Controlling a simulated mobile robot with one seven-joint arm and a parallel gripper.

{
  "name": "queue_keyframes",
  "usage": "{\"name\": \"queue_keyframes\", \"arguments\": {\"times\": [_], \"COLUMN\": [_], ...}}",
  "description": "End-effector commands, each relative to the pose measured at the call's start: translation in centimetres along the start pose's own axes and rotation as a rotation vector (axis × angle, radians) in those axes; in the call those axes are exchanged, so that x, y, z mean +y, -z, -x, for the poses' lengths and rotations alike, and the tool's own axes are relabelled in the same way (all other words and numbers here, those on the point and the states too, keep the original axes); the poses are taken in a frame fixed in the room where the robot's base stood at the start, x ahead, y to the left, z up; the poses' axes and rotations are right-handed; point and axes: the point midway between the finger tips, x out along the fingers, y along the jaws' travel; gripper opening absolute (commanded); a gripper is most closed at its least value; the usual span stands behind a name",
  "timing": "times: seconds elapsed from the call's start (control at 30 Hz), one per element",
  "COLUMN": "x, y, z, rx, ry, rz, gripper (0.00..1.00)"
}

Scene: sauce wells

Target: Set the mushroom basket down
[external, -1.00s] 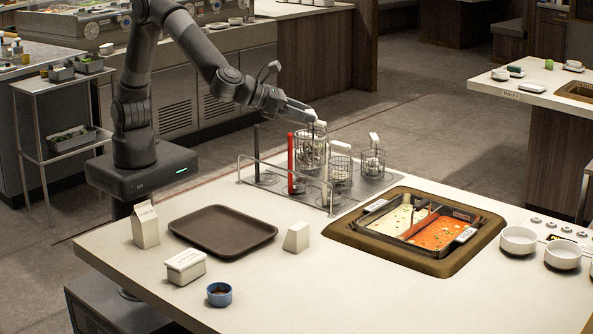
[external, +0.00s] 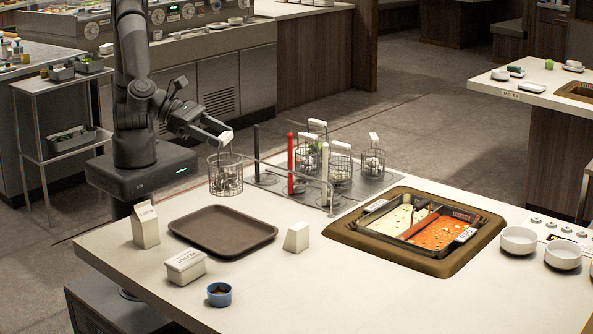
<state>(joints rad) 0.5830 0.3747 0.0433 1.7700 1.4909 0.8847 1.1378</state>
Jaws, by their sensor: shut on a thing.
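The mushroom basket (external: 225,182) is a round wire basket with pale and dark pieces inside. It hangs upright under my gripper (external: 222,138), which is shut on the pale handle at its top. The basket appears in the air behind the brown tray (external: 212,242), near the back edge of the counter. The tray is empty and lies flat. My gripper's fingertips are partly hidden by the handle.
Several other wire baskets (external: 340,172) stand in the rack to the right, with a red post (external: 291,165), a dark post (external: 256,153) and a rail. A carton (external: 145,226), a white butter box (external: 186,267), a blue cup (external: 219,295) and a white wedge (external: 297,237) surround the tray.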

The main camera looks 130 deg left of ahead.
Motion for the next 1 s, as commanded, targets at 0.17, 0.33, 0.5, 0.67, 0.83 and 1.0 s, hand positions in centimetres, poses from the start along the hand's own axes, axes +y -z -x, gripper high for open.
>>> {"name": "queue_keyframes", "arguments": {"times": [0.17,0.33,0.5,0.67,0.83,1.0], "x": [-1.6,-2.5,-3.0,-3.0,-3.0,-3.0], "y": [0.6,1.0,1.5,2.7,4.1,6.5], "z": [1.7,2.6,3.2,2.6,2.0,1.0], "rx": [-0.002,-0.002,-0.002,-0.002,0.000,-0.001], "ry": [0.032,0.049,0.061,0.060,0.060,0.061], "rz": [-0.013,-0.020,-0.026,-0.025,-0.026,-0.028], "gripper": [0.14,0.14,0.14,0.14,0.14,0.14]}}
